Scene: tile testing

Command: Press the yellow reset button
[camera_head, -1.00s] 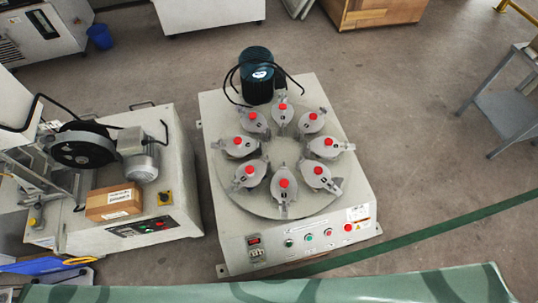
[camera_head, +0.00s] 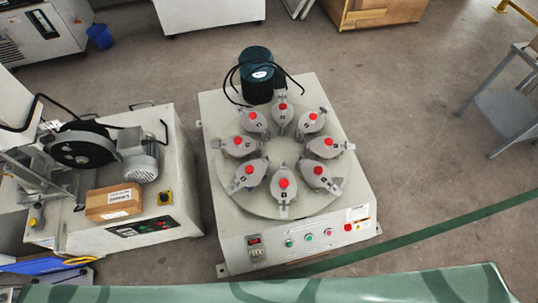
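A tile testing machine (camera_head: 340,213) with a round turntable stands in the middle of the head view. Its front panel carries a green button (camera_head: 289,243), two small buttons (camera_head: 309,237) (camera_head: 328,232) and a red button (camera_head: 347,227). I cannot make out a yellow button on this panel. Neither gripper is in view.
Several grey pots with red knobs stand on the turntable (camera_head: 281,210), with a dark motor (camera_head: 257,76) behind. A cardboard box (camera_head: 113,202) lies on the left machine (camera_head: 180,150). A grey metal table (camera_head: 508,108) stands at right. The floor between is clear.

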